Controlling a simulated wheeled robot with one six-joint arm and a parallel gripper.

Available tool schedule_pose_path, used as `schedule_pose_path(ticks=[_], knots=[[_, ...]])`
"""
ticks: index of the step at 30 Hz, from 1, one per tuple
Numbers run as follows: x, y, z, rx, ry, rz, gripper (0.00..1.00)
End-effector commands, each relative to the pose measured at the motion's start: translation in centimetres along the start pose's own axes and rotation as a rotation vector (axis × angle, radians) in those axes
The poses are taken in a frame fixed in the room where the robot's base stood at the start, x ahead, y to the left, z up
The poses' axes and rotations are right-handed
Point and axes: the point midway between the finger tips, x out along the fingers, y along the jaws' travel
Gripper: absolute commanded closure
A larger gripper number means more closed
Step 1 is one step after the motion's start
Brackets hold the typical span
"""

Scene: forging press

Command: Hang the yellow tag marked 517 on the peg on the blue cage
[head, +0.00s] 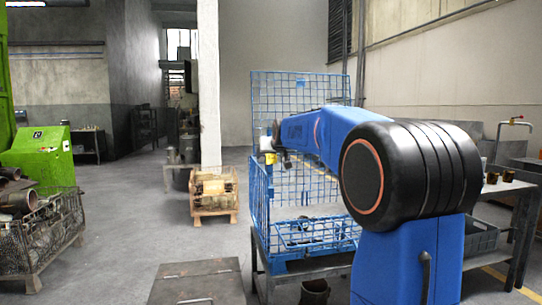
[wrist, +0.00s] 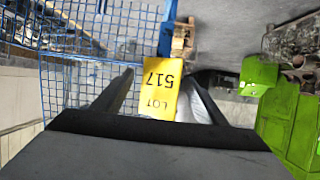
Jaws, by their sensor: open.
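The yellow tag (wrist: 158,82) reads LOT 517, upside down in the wrist view. It shows between the two fingers of my gripper (wrist: 159,76), and the right finger overlaps its edge. My gripper is open. In the head view the gripper (head: 273,140) is at the near left corner of the blue cage (head: 262,205), with a small yellow patch (head: 266,143) beside it. The blue cage mesh (wrist: 75,85) fills the left of the wrist view. I cannot make out the peg, nor whether the tag hangs on it.
A wooden crate (head: 213,190) stands on the floor left of the cage. A green machine (head: 40,155) and a wire bin (head: 45,225) are at the far left. A table (head: 500,188) with small metal parts is at the right.

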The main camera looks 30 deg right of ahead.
Motion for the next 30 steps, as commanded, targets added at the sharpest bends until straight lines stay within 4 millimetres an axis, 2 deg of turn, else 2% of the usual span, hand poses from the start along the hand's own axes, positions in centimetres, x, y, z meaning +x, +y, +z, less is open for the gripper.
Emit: schedule_pose_path(ticks=[5,24,30], knots=[[-1.5,0.0,-0.1,0.000,0.002,0.000,0.34],[-13.3,0.0,-0.1,0.000,0.002,0.000,0.34],[-16.0,0.0,0.0,0.000,0.001,0.000,0.34]])
